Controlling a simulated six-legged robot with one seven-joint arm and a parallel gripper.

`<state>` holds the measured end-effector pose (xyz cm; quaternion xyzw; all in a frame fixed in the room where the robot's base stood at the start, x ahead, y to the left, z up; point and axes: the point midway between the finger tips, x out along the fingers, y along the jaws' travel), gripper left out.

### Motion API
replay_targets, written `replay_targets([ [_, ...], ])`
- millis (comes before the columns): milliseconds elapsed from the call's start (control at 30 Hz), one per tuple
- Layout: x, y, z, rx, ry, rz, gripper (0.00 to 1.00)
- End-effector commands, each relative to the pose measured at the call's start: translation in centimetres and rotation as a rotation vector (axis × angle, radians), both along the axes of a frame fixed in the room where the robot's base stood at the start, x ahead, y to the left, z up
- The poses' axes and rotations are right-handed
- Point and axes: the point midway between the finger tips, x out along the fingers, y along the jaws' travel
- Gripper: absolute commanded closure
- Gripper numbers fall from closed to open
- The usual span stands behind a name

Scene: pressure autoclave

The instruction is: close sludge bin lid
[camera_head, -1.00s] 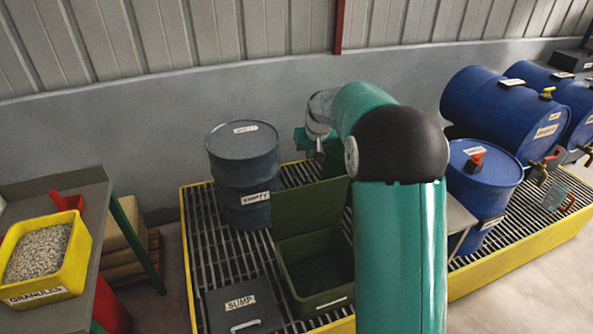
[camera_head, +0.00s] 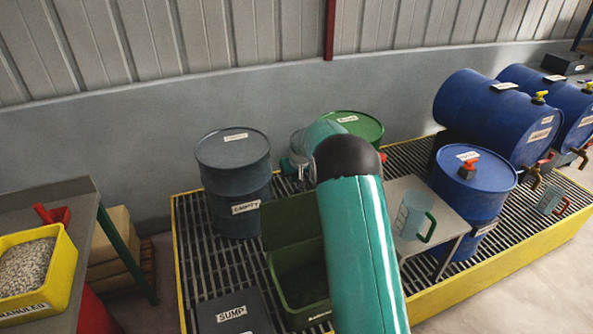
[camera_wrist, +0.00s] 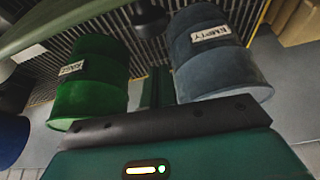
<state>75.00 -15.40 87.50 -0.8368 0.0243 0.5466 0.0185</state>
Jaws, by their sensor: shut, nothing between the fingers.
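The olive-green sludge bin (camera_head: 309,313) stands on the grating in the head view, left of my arm, which hides its right side. Its lid (camera_head: 288,219) stands raised at the back, and the bin is open. My gripper (camera_head: 301,172) is behind the raised lid's top edge, between the grey and green drums, small and partly hidden by my arm.
A grey EMPTY drum (camera_head: 234,180) and a green drum (camera_head: 358,126) stand behind, close to my gripper. A small table (camera_head: 452,218) with a jug (camera_head: 412,214) stands right of my arm. A SUMP cover (camera_head: 240,312) lies left of the bin.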

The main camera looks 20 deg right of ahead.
Motion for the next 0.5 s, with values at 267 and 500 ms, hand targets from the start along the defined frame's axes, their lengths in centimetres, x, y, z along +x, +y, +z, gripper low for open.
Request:
replay_targets([
  [267, -2.3, 0.1, -0.4, 0.001, 0.000, 0.000, 1.00],
  [500, -3.5, 0.1, -0.5, 0.000, -0.001, 0.001, 1.00],
])
